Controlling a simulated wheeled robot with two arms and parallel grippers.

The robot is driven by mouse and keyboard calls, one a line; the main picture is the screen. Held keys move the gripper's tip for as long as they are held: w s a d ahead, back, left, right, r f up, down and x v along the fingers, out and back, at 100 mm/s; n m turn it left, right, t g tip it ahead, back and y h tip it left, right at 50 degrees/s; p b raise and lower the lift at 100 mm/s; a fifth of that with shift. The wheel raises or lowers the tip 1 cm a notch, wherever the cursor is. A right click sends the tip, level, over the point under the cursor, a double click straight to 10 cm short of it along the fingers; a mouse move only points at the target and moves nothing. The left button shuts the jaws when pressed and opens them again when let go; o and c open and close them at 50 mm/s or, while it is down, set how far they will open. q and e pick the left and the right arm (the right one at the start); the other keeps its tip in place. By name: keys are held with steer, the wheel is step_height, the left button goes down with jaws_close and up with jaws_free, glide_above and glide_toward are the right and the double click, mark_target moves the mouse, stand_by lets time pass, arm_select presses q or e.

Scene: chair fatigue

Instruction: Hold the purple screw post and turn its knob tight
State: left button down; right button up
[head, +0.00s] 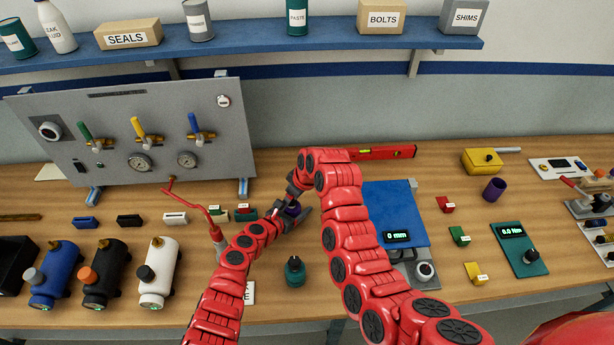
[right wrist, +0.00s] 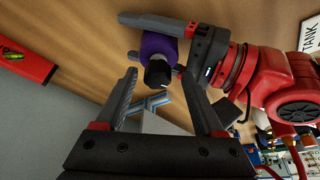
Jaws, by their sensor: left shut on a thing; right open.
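The purple screw post (right wrist: 158,47) with its black knob (right wrist: 158,73) shows in the right wrist view; in the head view the post (head: 292,209) is partly hidden by my grippers. My left gripper (head: 294,214) is shut on the post from the side, and its fingers also show in the right wrist view (right wrist: 135,38). My right gripper (right wrist: 160,78) is open, with its two fingertips on either side of the knob's end. I cannot tell whether they touch it. In the head view my right gripper (head: 297,186) comes down from above, close to the left one.
A teal post with a dark knob (head: 294,271) stands just in front. A red level (head: 382,153) lies behind, and a blue plate (head: 397,215) with a gauge lies to the right. A grey valve panel (head: 140,130) stands at the back left. A purple cup (head: 495,190) stands farther right.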

steer(key=n, duration=0.3)
steer(key=shift+w+d+g+y, duration=0.1)
steer(key=shift+d+g+y, duration=0.1)
steer(key=shift+g+y, duration=0.15)
steer(key=v, duration=1.2)
steer(key=shift+w, duration=0.1)
steer(key=a+f+n, duration=0.1)
steer(key=f, duration=0.2)
steer(key=w+a+f+n+g, duration=0.1)
steer(key=f, duration=0.3)
steer(key=w+a+f+n, duration=0.1)
steer(key=a+f+n, duration=0.1)
steer(key=f, duration=0.1)
steer(key=shift+w+a+f+g+y, duration=0.1)
steer(key=shift+w+f+g+y, duration=0.05)
steer(key=shift+f+g+y, duration=0.15)
steer(key=shift+c, duration=0.2)
